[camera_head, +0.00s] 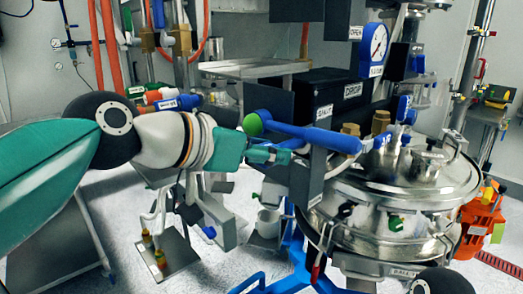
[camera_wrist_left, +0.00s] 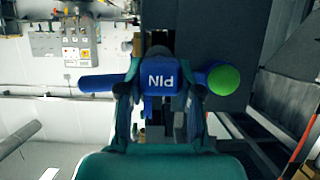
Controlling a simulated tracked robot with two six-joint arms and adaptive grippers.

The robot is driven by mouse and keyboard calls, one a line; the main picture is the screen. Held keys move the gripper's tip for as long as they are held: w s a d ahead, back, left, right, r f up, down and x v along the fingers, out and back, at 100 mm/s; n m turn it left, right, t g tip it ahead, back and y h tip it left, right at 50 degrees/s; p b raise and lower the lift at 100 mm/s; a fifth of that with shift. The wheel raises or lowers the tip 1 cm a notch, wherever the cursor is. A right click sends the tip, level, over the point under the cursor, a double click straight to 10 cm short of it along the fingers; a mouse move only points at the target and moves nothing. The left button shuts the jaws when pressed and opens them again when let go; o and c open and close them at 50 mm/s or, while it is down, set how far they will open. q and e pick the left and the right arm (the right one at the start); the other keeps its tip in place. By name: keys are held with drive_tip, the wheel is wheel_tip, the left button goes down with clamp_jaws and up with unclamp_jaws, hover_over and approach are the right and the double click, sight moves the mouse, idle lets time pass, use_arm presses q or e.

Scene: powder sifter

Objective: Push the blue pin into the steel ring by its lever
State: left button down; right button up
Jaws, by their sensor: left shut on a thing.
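The blue pin (camera_wrist_left: 162,79), marked PIN, sits between the two fingers of my left gripper (camera_wrist_left: 159,92) in the left wrist view. Its blue lever sticks out to the left (camera_wrist_left: 97,82), and a green ball end (camera_wrist_left: 222,79) shows on the right. In the head view my left gripper (camera_head: 281,154) reaches in from the left, close to a blue bar (camera_head: 318,136) with a green ball at its left end. The gripper is shut on the pin. I cannot make out the steel ring; it seems hidden by the gripper and the dark plates. My right gripper is not in view.
A steel sifter with a domed lid (camera_head: 408,172) stands to the right. An orange container (camera_head: 478,225) stands far right.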

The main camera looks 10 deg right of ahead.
sight(281, 144)
use_arm(q)
drive_tip(key=shift+w+d+p, duration=0.35)
drive_tip(key=shift+w+d, duration=0.1)
drive_tip(key=shift+d, duration=0.2)
drive_tip(key=shift+w+d+p, duration=0.35)
drive_tip(key=shift+w+d, duration=0.1)
drive_tip(key=shift+d, duration=0.2)
drive_tip(key=c, duration=0.7)
unclamp_jaws()
drive_tip(key=v, duration=1.2)
